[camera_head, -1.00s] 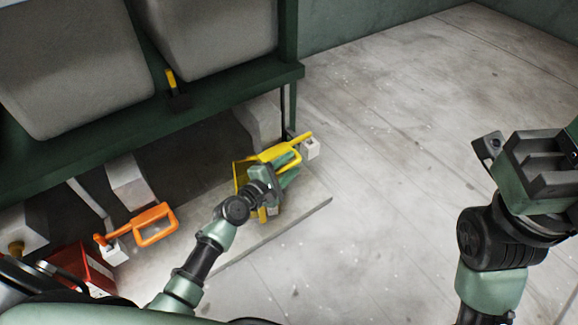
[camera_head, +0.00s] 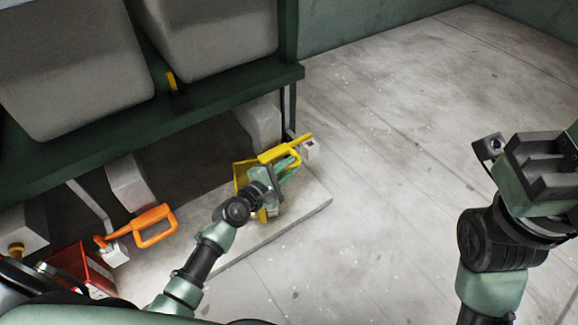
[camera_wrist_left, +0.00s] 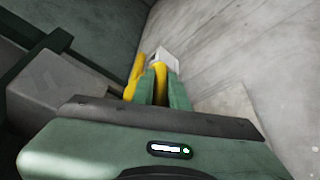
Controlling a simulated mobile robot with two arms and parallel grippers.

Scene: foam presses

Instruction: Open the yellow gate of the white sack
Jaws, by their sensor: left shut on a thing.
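The yellow gate (camera_head: 243,176) is low down at the right end of the dark green frame, with a yellow handle (camera_head: 291,147) whose far end meets a small white block (camera_head: 310,149). My left gripper (camera_head: 287,170) is shut on the yellow handle. In the left wrist view the yellow handle (camera_wrist_left: 132,80) shows beside and between the green fingers of my left gripper (camera_wrist_left: 161,88). Two large pale sacks (camera_head: 75,65) rest in the frame above; I cannot tell which is the white sack. My right gripper (camera_head: 540,165) is raised at the right; its jaws are unclear.
An orange handle (camera_head: 155,226) stands left of the yellow one, near a red box (camera_head: 80,268). The green frame beam (camera_head: 200,115) runs above my left gripper. A pale low slab (camera_head: 300,205) lies beneath. The floor (camera_head: 400,130) to the right is clear.

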